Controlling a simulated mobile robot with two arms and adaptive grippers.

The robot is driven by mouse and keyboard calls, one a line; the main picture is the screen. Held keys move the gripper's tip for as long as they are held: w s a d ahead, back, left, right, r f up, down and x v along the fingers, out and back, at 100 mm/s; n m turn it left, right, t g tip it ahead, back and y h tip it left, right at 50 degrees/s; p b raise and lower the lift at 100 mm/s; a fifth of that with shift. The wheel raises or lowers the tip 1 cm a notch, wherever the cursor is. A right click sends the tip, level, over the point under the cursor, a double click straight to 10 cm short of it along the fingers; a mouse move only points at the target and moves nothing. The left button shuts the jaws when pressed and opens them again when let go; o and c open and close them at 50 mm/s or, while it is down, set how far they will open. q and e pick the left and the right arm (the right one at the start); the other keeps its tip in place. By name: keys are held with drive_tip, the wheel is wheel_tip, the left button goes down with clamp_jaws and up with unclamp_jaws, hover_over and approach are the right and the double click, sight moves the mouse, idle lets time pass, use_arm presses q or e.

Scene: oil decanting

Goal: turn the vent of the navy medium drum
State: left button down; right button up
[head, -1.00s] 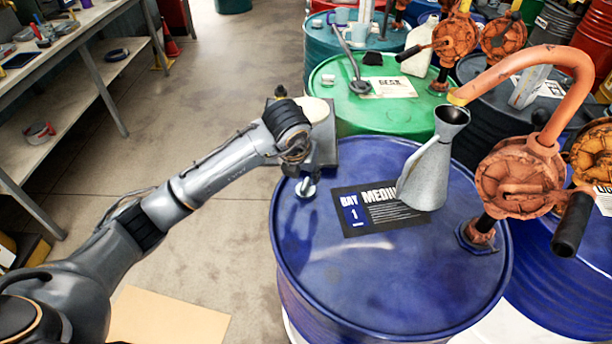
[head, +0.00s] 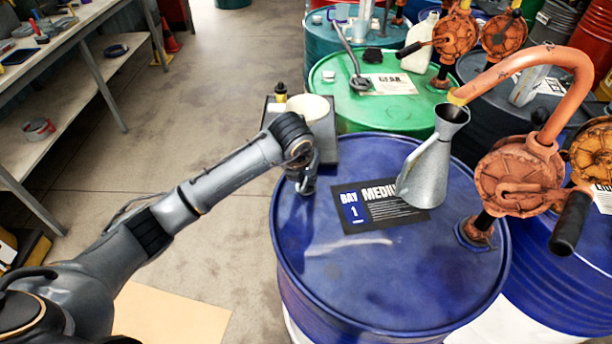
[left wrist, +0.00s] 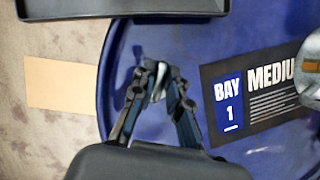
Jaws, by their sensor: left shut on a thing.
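The navy medium drum (head: 350,285) stands in front of me, with a "BAY 1 MEDIUM" label on its lid. The drum also fills much of the left wrist view (left wrist: 260,160). My left gripper (head: 306,187) is down at the lid's left side, just left of the label. In the left wrist view, the fingers of the left gripper (left wrist: 157,85) come together on the small silvery vent (left wrist: 156,95). The fingers hide most of the vent, and in the head view I cannot make it out. My right gripper is out of view.
A grey metal jug (head: 428,172) stands on the lid beside the label, under the spout of an orange hand pump (head: 520,178). A dark box (head: 328,150) with a cream container is just behind my left gripper. A green drum (head: 400,108) stands behind. The lid's front is clear.

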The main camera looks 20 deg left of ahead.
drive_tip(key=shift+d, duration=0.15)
use_arm(q)
drive_tip(key=shift+b, duration=0.35)
drive_tip(key=shift+w+f+m+h+b, duration=0.1)
drive_tip(key=shift+m+h+b, duration=0.2)
drive_tip(key=shift+m+b, duration=0.35)
drive_tip(key=m+h+b, duration=0.1)
drive_tip(key=m+b, duration=0.3)
drive_tip(key=m+h+b, duration=0.1)
drive_tip(key=m+b, duration=0.1)
drive_tip(key=m+g+b, duration=0.1)
drive_tip(key=m+b, duration=0.1)
drive_tip(key=m, duration=0.1)
drive_tip(key=shift+g+h, duration=0.3)
drive_tip(key=shift+h, duration=0.1)
drive_tip(key=m+b, duration=0.1)
drive_tip(key=m, duration=0.1)
drive_tip(key=m+g+b, duration=0.1)
drive_tip(key=m, duration=0.1)
drive_tip(key=shift+d+g+h+b, duration=0.1)
drive_tip(key=shift+g+h+b, duration=0.2)
drive_tip(key=shift+h, duration=0.1)
drive_tip(key=shift+r+m+g+b, duration=0.2)
drive_tip(key=shift+m+g+b, duration=0.45)
drive_tip(key=shift+m, duration=1.1)
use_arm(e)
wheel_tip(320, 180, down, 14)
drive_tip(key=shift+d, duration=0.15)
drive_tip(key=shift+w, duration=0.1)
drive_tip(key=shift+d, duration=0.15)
